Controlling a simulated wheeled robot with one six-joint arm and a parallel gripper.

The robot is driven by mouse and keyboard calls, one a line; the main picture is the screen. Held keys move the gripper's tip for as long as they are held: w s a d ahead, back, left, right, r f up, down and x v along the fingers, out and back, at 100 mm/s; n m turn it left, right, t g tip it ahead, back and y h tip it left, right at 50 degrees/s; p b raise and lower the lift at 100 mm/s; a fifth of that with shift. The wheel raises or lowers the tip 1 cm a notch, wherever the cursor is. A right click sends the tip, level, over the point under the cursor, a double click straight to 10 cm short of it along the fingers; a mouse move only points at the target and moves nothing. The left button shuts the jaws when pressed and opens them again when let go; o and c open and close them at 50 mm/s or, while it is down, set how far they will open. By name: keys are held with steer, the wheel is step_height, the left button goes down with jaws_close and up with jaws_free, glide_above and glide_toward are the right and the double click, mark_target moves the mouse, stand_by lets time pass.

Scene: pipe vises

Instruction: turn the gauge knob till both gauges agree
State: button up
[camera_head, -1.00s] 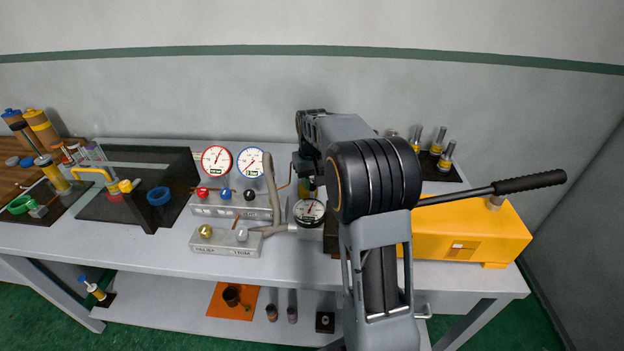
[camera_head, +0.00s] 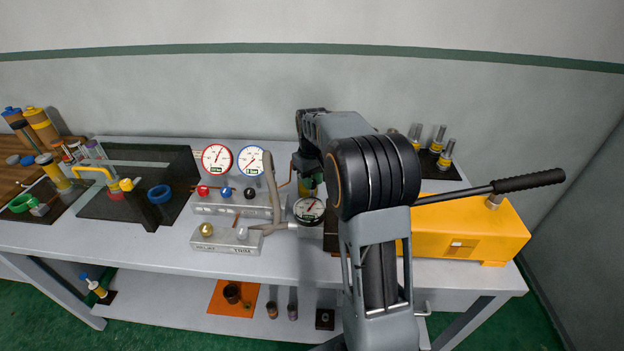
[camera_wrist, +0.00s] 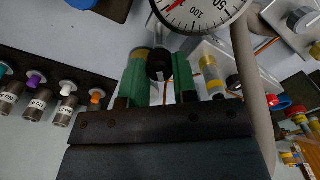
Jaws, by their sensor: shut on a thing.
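In the wrist view my gripper (camera_wrist: 159,78), with green fingers, is closed around a round black knob (camera_wrist: 160,66). A white-faced gauge (camera_wrist: 200,8) sits just beyond it, cut off by the top edge. In the head view this gauge seems to be the black-rimmed one (camera_head: 308,210) left of my arm. A red-rimmed gauge (camera_head: 216,158) and a blue-rimmed gauge (camera_head: 250,161) stand behind the valve block. The needles are too small to read exactly.
A valve block (camera_head: 236,207) with red, blue and black knobs and a smaller block (camera_head: 222,242) stand left of my arm. A grey hose (camera_head: 271,190) runs beside them. A yellow pump (camera_head: 465,235) with a long handle stands right.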

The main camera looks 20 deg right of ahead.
steer(key=o, duration=0.9)
steer(key=shift+o, duration=0.2)
step_height(320, 180, up, 14)
steer(key=shift+f, duration=0.1)
step_height(320, 180, down, 6)
steer(key=s+a+r+m, duration=0.1)
steer(key=s+m, duration=0.1)
steer(key=s+a+f+t, duration=0.2)
steer(key=s+a, duration=0.2)
steer(key=s, duration=0.6)
steer(key=s+a+f+t, duration=0.2)
steer(key=s+a, duration=0.3)
steer(key=s, duration=0.5)
steer(key=shift+a+f, duration=0.3)
